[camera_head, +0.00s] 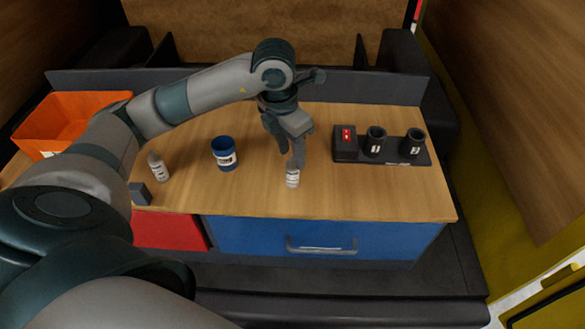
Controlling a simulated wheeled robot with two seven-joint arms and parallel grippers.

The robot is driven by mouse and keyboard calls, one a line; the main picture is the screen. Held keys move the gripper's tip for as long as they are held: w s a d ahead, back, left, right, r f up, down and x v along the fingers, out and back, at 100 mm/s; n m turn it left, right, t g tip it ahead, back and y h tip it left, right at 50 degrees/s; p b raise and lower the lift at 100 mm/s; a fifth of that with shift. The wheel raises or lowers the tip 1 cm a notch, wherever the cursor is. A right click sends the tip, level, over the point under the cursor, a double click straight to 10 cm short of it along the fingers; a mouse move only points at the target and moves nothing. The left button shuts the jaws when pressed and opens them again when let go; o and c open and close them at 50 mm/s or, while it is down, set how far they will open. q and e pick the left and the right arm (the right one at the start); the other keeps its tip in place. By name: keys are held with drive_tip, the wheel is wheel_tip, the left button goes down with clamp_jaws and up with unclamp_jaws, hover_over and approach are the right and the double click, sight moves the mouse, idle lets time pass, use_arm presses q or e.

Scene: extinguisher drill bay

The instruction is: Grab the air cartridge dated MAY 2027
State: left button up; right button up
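A small pale cartridge (292,179) with a printed label stands near the middle front of the table; its print is too small to read. A second labelled grey-white cartridge (158,168) stands at the left of the table, its date also unreadable. My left gripper (296,162) points down directly over the middle cartridge, its fingertips at the cartridge's top and partly hiding it. I cannot tell whether the fingers are closed on it. My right gripper is not in view.
A blue cup (224,155) with a label stands left of centre. A black holder (405,157) with two numbered cups and a red-display box is at the right. An orange bin (95,104) is at the far left. A small dark block (140,194) lies at the left front.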

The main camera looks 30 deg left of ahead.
use_arm(q)
drive_tip(key=shift+f, duration=0.3)
clamp_jaws()
drive_tip(key=shift+r, duration=0.2)
idle(0.4)
drive_tip(key=shift+w+r+b, duration=0.1)
drive_tip(key=shift+r+b, duration=0.35)
drive_tip(key=r, duration=0.1)
drive_tip(key=r+b, duration=0.1)
drive_tip(key=r, duration=0.1)
drive_tip(key=shift+d+b, duration=0.3)
drive_tip(key=shift+d, duration=0.05)
drive_tip(key=d+r+b, duration=0.2)
drive_tip(key=d+r, duration=0.4)
drive_tip(key=d, duration=0.5)
drive_tip(key=shift+r+b, duration=0.3)
drive_tip(key=shift+r, duration=0.1)
